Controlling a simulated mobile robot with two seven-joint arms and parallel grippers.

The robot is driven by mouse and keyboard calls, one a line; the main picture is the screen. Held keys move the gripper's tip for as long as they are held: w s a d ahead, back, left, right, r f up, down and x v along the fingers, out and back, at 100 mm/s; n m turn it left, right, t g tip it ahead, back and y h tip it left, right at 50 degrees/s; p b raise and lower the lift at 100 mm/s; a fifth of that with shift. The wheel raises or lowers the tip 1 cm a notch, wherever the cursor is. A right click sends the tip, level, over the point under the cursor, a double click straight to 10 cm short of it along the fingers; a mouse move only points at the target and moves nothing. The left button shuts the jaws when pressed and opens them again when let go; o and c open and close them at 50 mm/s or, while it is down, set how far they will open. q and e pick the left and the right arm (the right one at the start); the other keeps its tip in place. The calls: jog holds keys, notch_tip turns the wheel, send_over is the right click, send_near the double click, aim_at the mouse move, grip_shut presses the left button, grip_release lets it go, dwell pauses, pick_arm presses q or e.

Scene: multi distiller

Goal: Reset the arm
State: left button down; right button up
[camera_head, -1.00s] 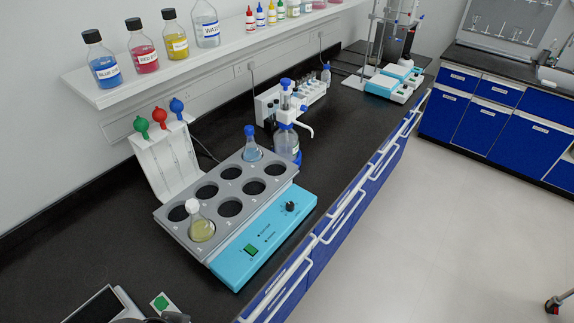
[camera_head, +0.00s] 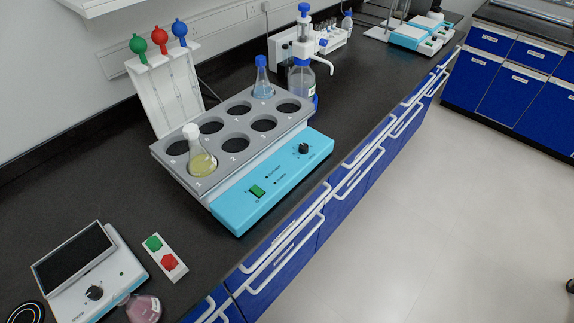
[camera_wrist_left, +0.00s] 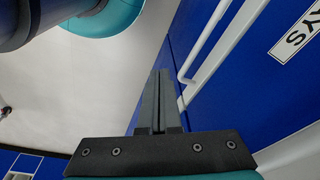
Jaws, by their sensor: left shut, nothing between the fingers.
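My left gripper (camera_wrist_left: 158,100) shows in the left wrist view. Its two dark fingers lie together with nothing between them. It is in front of the blue cabinet drawers (camera_wrist_left: 185,40), close to a white drawer handle (camera_wrist_left: 203,42). A teal and dark part of my own body shows at the top left of that view. Neither arm shows in the head view, and my right gripper is not in any view.
On the black counter (camera_head: 90,200) stands a grey and teal heater (camera_head: 272,180) with a yellow-liquid flask (camera_head: 202,163) and a blue-liquid flask (camera_head: 263,88) in its wells. A stirrer (camera_head: 92,275) and a pink flask (camera_head: 143,308) are at lower left. The floor (camera_head: 440,230) is clear.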

pick_arm(q)
jog(key=s+a+f+g+b, duration=0.1)
jog(key=s+a+f+b, duration=0.1)
jog(key=s+f+b, duration=0.5)
jog(key=s+f, duration=0.5)
jog(key=f, duration=0.6)
jog(key=shift+s+a+b, duration=0.15)
jog(key=shift+s+b, duration=0.15)
jog(key=shift+b, duration=0.05)
